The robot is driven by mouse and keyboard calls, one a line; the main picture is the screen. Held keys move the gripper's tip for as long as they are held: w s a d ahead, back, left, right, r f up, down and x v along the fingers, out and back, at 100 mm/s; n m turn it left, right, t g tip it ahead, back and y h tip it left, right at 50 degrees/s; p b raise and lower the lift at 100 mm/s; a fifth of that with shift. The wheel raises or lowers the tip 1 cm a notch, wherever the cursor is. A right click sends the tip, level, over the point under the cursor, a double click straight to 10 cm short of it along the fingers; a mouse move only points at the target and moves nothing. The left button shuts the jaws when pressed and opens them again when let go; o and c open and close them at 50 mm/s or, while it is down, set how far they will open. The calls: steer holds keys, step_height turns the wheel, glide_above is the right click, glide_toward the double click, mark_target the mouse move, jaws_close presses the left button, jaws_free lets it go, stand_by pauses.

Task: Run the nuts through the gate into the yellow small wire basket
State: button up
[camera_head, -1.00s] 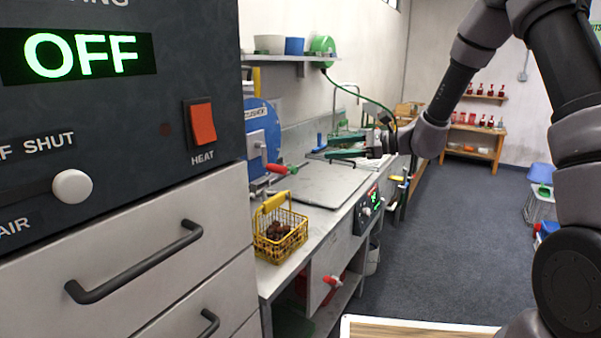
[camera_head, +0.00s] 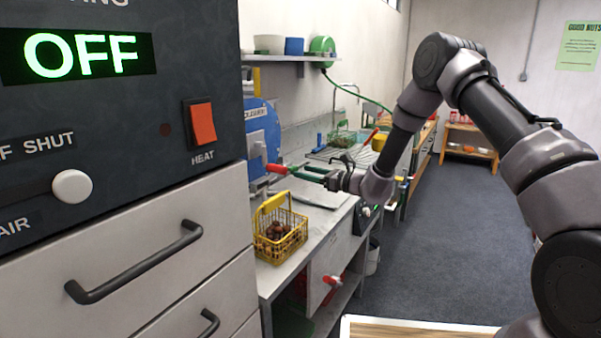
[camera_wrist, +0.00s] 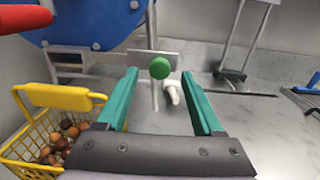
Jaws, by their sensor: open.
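The yellow wire basket (camera_head: 271,203) stands on the counter beside the blue machine, its handle up. Brown nuts (camera_head: 275,231) lie inside it. In the wrist view the basket (camera_wrist: 62,96) is at the lower left, with nuts (camera_wrist: 60,138) in it. My gripper (camera_head: 304,172) is open with green fingers, above the counter behind the basket and near the machine's red handle (camera_head: 277,168). In the wrist view a green knob (camera_wrist: 159,67) on a pale stem shows between the open fingers of my gripper (camera_wrist: 162,78); I cannot tell contact. The gate itself is not clearly identifiable.
The blue round machine (camera_head: 262,125) stands left of my gripper. A dark panel with a lit OFF display (camera_head: 82,55) and drawers fill the near left. A wall shelf (camera_head: 290,58) hangs above the counter. Open floor (camera_head: 440,240) lies to the right.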

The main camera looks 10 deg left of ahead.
mark_target(289, 171)
steer(key=shift+x, duration=1.35)
jaws_close()
stand_by(0.4)
